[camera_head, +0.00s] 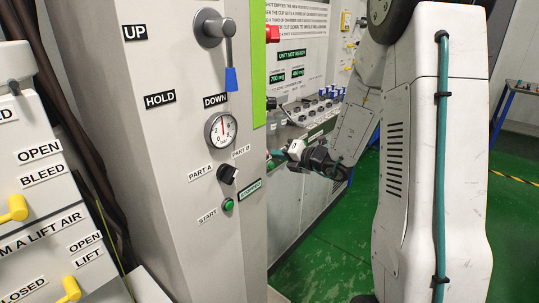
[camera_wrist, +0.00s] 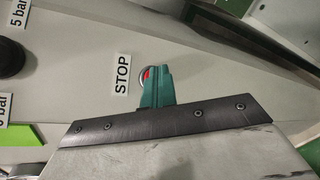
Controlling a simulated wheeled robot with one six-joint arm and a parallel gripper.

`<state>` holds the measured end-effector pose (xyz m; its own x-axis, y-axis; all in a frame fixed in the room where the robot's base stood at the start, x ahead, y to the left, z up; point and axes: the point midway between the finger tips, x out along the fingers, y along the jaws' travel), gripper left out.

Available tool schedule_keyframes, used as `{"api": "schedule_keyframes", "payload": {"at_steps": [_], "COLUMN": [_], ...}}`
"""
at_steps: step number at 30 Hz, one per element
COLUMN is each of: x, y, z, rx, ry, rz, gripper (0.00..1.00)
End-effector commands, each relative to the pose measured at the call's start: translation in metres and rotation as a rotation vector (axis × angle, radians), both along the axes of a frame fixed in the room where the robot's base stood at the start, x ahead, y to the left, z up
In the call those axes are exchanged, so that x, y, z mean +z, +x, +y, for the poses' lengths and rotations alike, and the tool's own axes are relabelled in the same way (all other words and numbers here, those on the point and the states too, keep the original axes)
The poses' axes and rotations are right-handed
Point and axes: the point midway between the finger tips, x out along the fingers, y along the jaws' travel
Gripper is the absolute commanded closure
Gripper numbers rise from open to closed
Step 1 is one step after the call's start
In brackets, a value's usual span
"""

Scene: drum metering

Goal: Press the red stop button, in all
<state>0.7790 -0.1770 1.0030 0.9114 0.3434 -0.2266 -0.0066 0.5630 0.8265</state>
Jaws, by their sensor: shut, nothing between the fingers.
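In the wrist view the red stop button (camera_wrist: 145,75) is a small red disc in a pale ring, just right of the STOP label (camera_wrist: 121,74). My gripper (camera_wrist: 157,76) is shut and empty, its teal fingers in front of the button and hiding most of it. I cannot tell whether they touch it. In the head view my gripper (camera_head: 276,156) is at the side of the grey cabinet, past its front edge. I cannot make out the stop button there.
The grey cabinet (camera_head: 170,120) carries a lever with a blue grip (camera_head: 231,79), a gauge (camera_head: 221,131), a black selector (camera_head: 228,174) and a green start button (camera_head: 228,204). A black round part (camera_wrist: 10,57) is at the wrist view's left. Green floor (camera_head: 335,240) is open below.

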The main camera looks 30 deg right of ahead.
Motion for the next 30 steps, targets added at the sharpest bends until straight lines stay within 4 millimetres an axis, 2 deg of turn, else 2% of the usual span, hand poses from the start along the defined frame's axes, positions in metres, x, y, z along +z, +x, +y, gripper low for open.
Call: {"api": "schedule_keyframes", "payload": {"at_steps": [9,20,30], "x": [0.0,0.0,0.0], "y": [-0.006,-0.008,-0.021], "z": [-0.013,-0.016,-0.045], "rx": [-0.001,-0.002,-0.003], "ry": [0.001,0.001,0.0], "rz": [0.001,0.001,-0.001], "gripper": [1.0,1.0,1.0]}}
